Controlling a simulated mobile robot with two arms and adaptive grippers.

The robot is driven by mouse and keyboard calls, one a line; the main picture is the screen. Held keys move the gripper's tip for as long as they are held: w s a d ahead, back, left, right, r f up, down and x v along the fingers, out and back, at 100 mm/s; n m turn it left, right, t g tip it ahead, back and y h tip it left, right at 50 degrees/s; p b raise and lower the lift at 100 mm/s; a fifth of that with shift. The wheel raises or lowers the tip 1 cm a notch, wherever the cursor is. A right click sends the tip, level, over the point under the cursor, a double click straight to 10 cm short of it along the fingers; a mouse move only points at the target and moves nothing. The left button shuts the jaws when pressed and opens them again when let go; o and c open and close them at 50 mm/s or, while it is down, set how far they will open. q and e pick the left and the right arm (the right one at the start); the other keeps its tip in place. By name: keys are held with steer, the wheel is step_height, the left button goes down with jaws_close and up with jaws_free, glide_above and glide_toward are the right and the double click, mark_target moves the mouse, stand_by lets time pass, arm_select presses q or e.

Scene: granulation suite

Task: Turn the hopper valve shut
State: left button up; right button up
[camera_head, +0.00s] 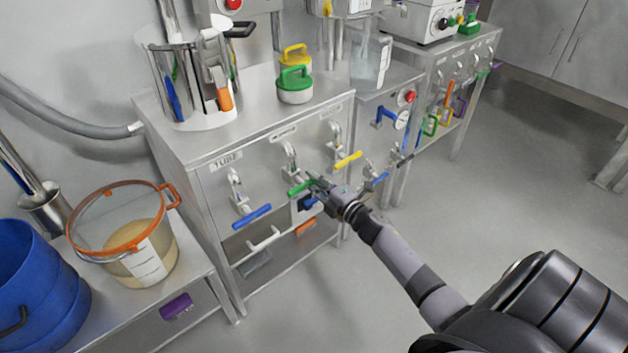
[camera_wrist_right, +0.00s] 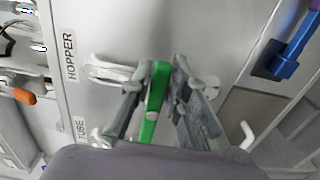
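The hopper valve has a green lever handle (camera_head: 301,187) on the front panel, below a metal valve body (camera_head: 291,158). In the right wrist view the label HOPPER (camera_wrist_right: 70,57) is beside its valve body. My right gripper (camera_head: 318,184) is at the green handle. In the right wrist view the green handle (camera_wrist_right: 154,105) lies between the two fingers of my right gripper (camera_wrist_right: 163,75). The fingers stand apart on either side, with a narrow gap showing beside the handle; contact at the tips is hard to tell. My left gripper is not in view.
A blue valve handle (camera_head: 252,216) labelled TUBE is to the left, and a yellow valve handle (camera_head: 348,159) is to the right. A white hook-like handle (camera_head: 264,239) is below. A bucket with an orange rim (camera_head: 123,183) stands at left. The floor at right is clear.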

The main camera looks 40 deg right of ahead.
steer(key=o, duration=0.3)
steer(key=s, duration=0.8)
steer(key=s+d, duration=0.1)
steer(key=s, duration=0.3)
stand_by(0.5)
